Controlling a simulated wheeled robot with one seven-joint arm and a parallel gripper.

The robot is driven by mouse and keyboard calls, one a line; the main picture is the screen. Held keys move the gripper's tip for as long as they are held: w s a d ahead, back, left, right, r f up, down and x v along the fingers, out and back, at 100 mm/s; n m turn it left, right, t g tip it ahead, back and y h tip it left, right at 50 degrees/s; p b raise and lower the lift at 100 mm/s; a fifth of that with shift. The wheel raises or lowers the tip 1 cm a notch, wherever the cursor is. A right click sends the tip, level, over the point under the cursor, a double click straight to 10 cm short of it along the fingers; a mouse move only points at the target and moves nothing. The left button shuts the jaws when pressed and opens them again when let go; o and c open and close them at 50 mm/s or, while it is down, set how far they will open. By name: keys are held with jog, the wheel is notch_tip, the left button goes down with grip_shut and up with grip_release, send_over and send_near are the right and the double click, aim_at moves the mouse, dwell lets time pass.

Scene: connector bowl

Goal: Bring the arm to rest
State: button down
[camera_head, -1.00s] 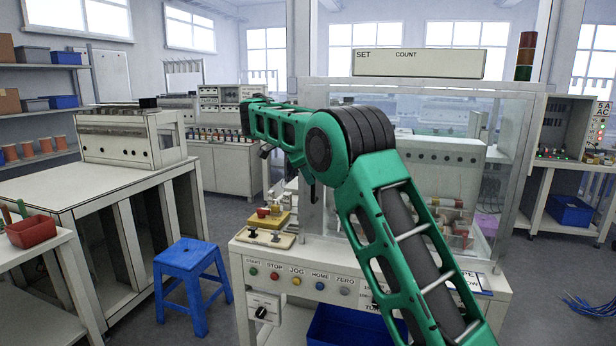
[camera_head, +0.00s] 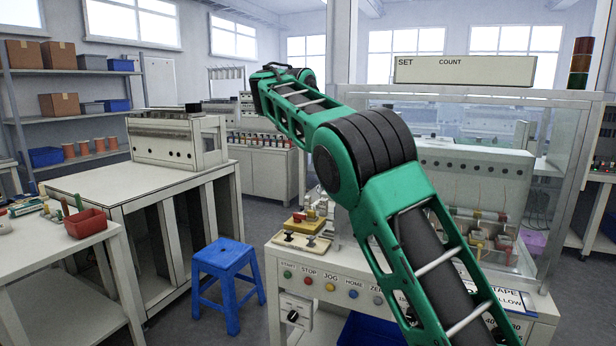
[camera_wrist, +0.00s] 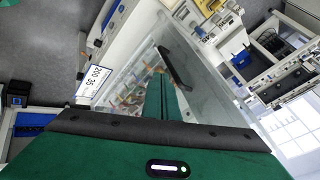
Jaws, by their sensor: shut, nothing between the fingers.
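My green arm with black joints rises from the lower right in the head view and bends over to the left, its upper link pointing to the back left above the machine's bench. My gripper is not clear in the head view. In the wrist view my gripper (camera_wrist: 163,82) shows as narrow green fingers close together, shut and with nothing held. A dark bar crosses near the fingertips. Beyond them, apparently at a distance, is the machine's clear enclosure with small coloured parts.
The machine's bench (camera_head: 283,262) with buttons and a clear cover (camera_head: 560,150) stands under and right of my arm. A blue stool (camera_head: 228,262) stands left of it. A red bin (camera_head: 86,223) sits on the left table. Floor shows between the stool and the benches.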

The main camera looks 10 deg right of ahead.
jog(key=s+d+f+n+g+y, duration=0.1)
jog(key=s+d+f+n+g, duration=0.25)
jog(key=s+d, duration=1.35)
jog(key=s+d+f+n+y, duration=0.1)
jog(key=s+d+f+n, duration=0.15)
jog(key=s, duration=0.45)
jog(key=s+d+f+n+y, duration=0.1)
jog(key=s+d+f+n, duration=0.2)
jog(key=s, duration=0.4)
jog(key=s+a+f+n+y, duration=0.1)
jog(key=s+a+f+n, duration=0.1)
jog(key=s+a+f, duration=0.2)
jog(key=s+a+f+n+y, duration=0.1)
jog(key=s+a+f, duration=0.3)
jog(key=s+f, duration=0.6)
jog(key=s+n+g, duration=0.1)
jog(key=s, duration=0.8)
jog(key=shift+a+f+y, duration=0.2)
jog(key=shift+f+y, duration=0.1)
jog(key=shift+y, duration=0.1)
jog(key=shift+w+f, duration=0.25)
jog(key=shift+w, duration=0.4)
